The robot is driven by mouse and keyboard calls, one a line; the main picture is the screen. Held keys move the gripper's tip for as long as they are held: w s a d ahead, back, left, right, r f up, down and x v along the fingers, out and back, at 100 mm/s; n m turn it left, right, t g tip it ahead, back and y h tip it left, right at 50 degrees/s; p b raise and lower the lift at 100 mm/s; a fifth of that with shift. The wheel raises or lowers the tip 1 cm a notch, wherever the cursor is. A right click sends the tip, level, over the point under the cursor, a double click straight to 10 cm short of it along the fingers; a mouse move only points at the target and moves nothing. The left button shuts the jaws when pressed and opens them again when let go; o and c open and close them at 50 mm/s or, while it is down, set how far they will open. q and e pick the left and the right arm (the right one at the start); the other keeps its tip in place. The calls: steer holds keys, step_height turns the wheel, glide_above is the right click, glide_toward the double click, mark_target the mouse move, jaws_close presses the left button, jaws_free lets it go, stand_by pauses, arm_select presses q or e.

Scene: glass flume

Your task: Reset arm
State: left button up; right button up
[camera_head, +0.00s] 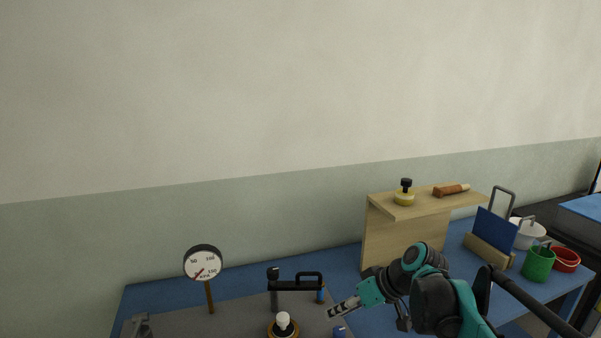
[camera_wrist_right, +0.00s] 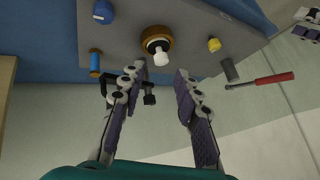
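My right gripper (camera_head: 343,308) is at the lower middle of the head view, above the grey panel (camera_head: 240,309). In the right wrist view its two fingers (camera_wrist_right: 156,80) are spread apart with nothing between them. A white-tipped knob on a brass ring (camera_head: 283,320) stands on the panel, left of the gripper; it also shows beyond the fingertips in the right wrist view (camera_wrist_right: 160,55). A grey jointed part at the lower left edge of the head view looks like my left gripper (camera_head: 139,325); its fingers are too small and cut off to tell their state.
A round gauge (camera_head: 203,262) on a brown stem and a black handle (camera_head: 298,284) stand on the panel. A green pot (camera_head: 538,264) and a red bowl (camera_head: 565,259) sit on the blue table at right.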

steer(key=s+d+f+m+t+h, duration=0.1)
steer(key=s+d+f+m+h, duration=0.2)
steer(key=s, duration=0.7)
steer(key=s+d+f+m+t+h, duration=0.2)
steer(key=s+d+f, duration=0.3)
steer(key=s, duration=0.5)
steer(key=shift+d+f+m+h, duration=0.2)
steer(key=shift+f+m+h, duration=0.3)
steer(key=shift+f+h, duration=0.35)
